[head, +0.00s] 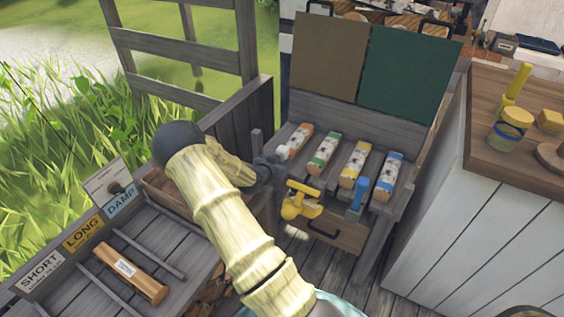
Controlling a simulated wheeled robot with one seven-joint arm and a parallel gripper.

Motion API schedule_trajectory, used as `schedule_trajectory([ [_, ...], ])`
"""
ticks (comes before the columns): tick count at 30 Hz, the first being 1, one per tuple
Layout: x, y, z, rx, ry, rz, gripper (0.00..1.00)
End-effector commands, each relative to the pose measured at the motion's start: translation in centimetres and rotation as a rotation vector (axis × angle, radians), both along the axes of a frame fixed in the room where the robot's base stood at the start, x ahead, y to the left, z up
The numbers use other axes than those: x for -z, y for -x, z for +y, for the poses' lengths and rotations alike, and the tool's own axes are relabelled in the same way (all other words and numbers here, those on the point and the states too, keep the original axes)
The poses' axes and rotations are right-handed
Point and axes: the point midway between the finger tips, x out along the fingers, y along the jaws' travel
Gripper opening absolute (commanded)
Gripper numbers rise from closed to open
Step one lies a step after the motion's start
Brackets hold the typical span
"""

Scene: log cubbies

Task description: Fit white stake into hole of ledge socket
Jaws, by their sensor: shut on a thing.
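My gripper (302,203) is yellow and hangs at the front edge of the grey wooden bench. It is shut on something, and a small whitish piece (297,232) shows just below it. This may be the white stake, but it is too small and partly hidden to be sure. A blue upright peg (358,195) stands at the bench's front ledge, right of my gripper. I cannot make out the hole of the ledge socket; my gripper may cover it.
A drawer (340,237) is below. A labelled rack (120,285) with a brown log (130,272) is at left. A wooden counter (485,105) is at right.

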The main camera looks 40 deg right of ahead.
Motion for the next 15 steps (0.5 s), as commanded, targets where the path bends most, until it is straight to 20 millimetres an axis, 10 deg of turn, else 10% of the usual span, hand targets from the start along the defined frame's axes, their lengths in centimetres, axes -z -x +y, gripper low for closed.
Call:
schedule_trajectory([
  [15, -1.6, 0.1, 0.1, 0.0, -0.002, 0.004, 0.0],
])
